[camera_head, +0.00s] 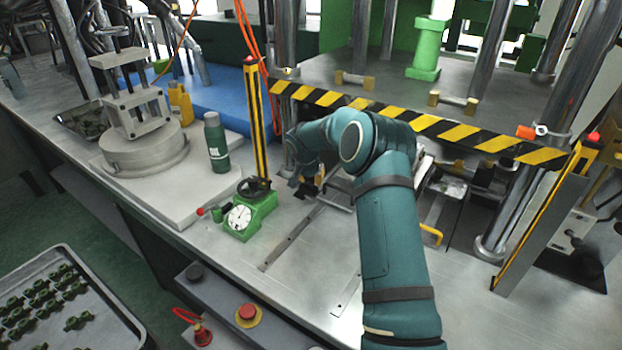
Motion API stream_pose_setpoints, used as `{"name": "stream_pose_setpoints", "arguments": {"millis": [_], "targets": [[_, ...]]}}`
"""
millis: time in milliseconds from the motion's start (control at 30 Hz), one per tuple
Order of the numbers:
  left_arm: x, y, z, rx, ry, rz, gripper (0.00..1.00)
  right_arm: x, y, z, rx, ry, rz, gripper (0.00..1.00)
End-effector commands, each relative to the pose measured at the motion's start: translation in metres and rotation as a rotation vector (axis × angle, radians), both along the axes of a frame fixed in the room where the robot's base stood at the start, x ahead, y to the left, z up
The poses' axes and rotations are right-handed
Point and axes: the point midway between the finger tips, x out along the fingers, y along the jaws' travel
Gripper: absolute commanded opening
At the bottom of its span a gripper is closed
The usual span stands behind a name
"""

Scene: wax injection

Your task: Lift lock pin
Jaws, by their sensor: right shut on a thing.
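My right arm reaches in from the bottom right and bends left at its elbow. My right gripper (306,188) is low over the metal bench, at the front edge of the press. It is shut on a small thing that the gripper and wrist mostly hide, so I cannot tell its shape. I cannot make out a lock pin for certain. My left gripper is not in view.
A green gauge stand (248,213) is just left of my gripper. A striped barrier bar (480,137) crosses the press above the bench. A green bottle (216,145) stands farther left. A tray of green parts (92,290) is at the lower left.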

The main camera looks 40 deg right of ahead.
Motion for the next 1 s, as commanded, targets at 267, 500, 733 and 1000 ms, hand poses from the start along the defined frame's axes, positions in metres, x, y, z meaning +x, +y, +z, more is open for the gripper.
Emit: {"name": "stream_pose_setpoints", "arguments": {"millis": [267, 500, 733, 1000], "targets": [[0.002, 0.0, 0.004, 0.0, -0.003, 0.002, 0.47, 0.0, 0.0, 0.025, 0.0, 0.0, -0.001, 0.0], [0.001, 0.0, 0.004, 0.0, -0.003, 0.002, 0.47, 0.0, -0.001, 0.024, -0.001, -0.001, -0.001, 0.4], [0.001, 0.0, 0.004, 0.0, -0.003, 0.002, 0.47, 0.0, 0.0, 0.024, 0.0, 0.0, -0.001, 0.57], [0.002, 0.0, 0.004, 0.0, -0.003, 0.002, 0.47, -0.002, 0.003, 0.035, -0.001, -0.002, -0.001, 0.57]]}}
